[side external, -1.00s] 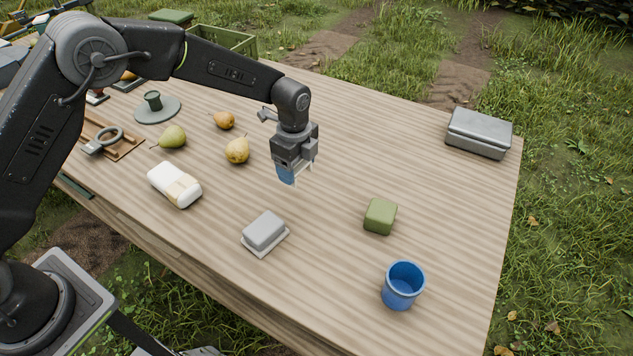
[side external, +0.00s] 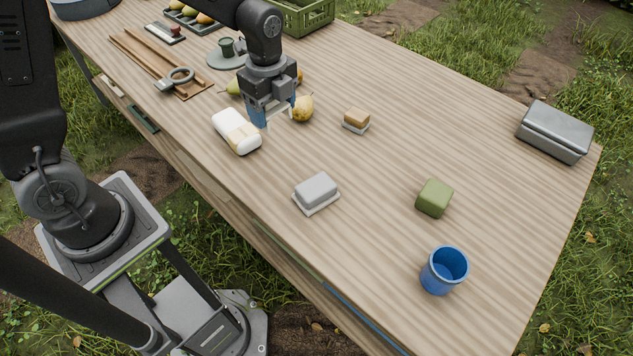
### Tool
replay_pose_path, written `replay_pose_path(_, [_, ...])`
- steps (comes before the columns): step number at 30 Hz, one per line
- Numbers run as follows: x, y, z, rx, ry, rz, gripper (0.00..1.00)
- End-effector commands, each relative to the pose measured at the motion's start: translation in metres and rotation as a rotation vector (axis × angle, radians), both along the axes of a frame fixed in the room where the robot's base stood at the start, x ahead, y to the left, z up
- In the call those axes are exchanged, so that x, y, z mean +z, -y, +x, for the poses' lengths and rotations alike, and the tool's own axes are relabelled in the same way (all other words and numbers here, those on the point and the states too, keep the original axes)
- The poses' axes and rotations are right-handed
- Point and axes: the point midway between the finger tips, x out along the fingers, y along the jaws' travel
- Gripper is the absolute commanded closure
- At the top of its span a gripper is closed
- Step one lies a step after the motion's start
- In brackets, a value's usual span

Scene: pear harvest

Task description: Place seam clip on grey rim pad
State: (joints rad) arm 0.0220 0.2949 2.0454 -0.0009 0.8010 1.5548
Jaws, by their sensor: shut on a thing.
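My gripper (side external: 271,116) points down above the table, beside the yellow pear and the white block in the picture. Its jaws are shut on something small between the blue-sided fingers. I cannot make out its shape, or whether it is the seam clip. A grey block on a pale base (side external: 316,192) sits on the table below and right of my gripper. I cannot tell for sure which of these is the grey rim pad.
The white block (side external: 236,131) and yellow pear (side external: 303,109) are close to my gripper. A tan block (side external: 356,118), green block (side external: 434,198), blue cup (side external: 444,270) and grey metal box (side external: 555,132) stand further right. A ringed tool (side external: 176,79) lies left.

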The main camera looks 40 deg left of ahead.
Motion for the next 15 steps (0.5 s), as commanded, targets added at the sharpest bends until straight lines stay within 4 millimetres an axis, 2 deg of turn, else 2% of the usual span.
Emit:
replay_pose_path(2, [0.001,-0.001,-0.008,0.004,0.000,0.000,0.55])
replay_pose_path(5, [-0.005,0.007,-0.011,0.002,-0.001,0.000,0.55])
replay_pose_path(15, [-0.048,0.078,-0.003,-0.001,-0.003,0.001,0.55])
